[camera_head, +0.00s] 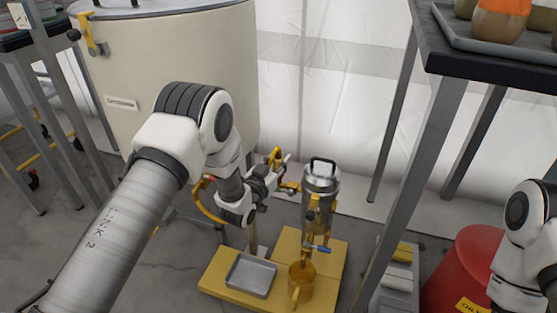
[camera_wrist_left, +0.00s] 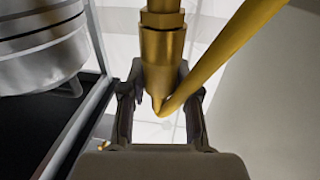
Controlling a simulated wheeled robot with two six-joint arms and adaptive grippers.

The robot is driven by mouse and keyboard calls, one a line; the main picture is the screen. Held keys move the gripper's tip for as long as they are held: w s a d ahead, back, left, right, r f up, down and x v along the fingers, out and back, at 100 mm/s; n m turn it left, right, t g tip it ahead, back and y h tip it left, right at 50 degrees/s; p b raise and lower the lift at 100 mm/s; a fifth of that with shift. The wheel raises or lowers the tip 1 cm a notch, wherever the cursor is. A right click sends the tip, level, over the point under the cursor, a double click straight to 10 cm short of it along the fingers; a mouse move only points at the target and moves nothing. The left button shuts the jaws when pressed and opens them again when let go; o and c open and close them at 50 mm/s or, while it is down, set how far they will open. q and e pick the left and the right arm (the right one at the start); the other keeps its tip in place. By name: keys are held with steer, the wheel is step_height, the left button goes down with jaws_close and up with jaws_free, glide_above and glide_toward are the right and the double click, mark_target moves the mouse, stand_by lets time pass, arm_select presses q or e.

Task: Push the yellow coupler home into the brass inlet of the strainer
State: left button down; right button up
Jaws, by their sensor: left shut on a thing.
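The strainer (camera_head: 321,183) is an upright steel canister with a black top handle, standing on a yellow base. Its brass inlet (camera_head: 290,187) shows small at its left side. My left gripper (camera_head: 272,183) is just left of the inlet. In the left wrist view, my left gripper (camera_wrist_left: 160,110) is shut on the yellow coupler (camera_wrist_left: 162,62), a stepped, brass-coloured piece between the fingers. A yellow hose (camera_wrist_left: 225,52) runs up right from it. I cannot tell whether coupler and inlet touch or how deep they sit. My right gripper is outside the view; only its arm shows.
A shallow grey tray (camera_head: 251,275) and a yellow jug (camera_head: 301,283) are at the front of the yellow base. A big cream tank (camera_head: 170,60) stands behind my left arm. A dark table (camera_head: 480,62) and a red drum (camera_head: 465,265) are at right.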

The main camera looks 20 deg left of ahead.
arm_select(q)
steer(key=c, duration=0.8)
jaws_free()
steer(key=shift+f, duration=0.1)
steer(key=shift+o, duration=0.2)
steer(key=s+a, duration=0.2)
steer(key=s, duration=0.9)
steer(key=shift+s, duration=0.4)
